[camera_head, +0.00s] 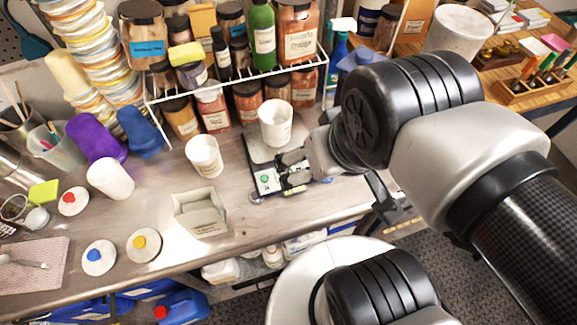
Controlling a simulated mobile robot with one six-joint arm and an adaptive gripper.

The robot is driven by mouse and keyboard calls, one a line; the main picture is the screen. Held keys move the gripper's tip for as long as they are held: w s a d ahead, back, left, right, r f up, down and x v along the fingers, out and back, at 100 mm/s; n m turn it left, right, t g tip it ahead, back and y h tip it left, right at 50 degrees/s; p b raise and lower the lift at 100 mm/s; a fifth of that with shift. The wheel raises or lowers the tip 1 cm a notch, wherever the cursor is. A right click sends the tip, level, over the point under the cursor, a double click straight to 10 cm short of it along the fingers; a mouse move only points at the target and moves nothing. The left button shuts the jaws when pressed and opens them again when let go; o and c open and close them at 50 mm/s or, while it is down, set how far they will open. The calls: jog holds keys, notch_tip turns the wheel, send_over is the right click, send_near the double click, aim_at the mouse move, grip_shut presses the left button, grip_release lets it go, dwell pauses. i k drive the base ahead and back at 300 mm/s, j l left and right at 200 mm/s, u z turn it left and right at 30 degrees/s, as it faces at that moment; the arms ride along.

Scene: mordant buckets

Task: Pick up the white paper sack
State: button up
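No thing is plainly a white paper sack. Pale bag-like shapes (221,270) show below the bench's front edge, partly hidden by it; I cannot tell if one is the sack. An open off-white carton (200,213) stands on the bench near its front edge. My gripper (291,174) hangs low over the front of a scale (262,186), right of the carton and apart from it. It seems empty. Its fingers are small and blend with the scale, so their opening is unclear.
A white cup (275,122) stands on the scale and another (205,156) to its left. A wire rack (240,85) of jars stands behind. Bare bench surrounds the carton.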

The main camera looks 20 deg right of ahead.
aim_at(200, 212)
jog(key=k+l+u, duration=0.1)
jog(key=u, duration=0.75)
jog(key=k+u, duration=0.15)
jog(key=u, duration=0.3)
jog(key=k+u, duration=0.1)
jog(key=u, duration=0.35)
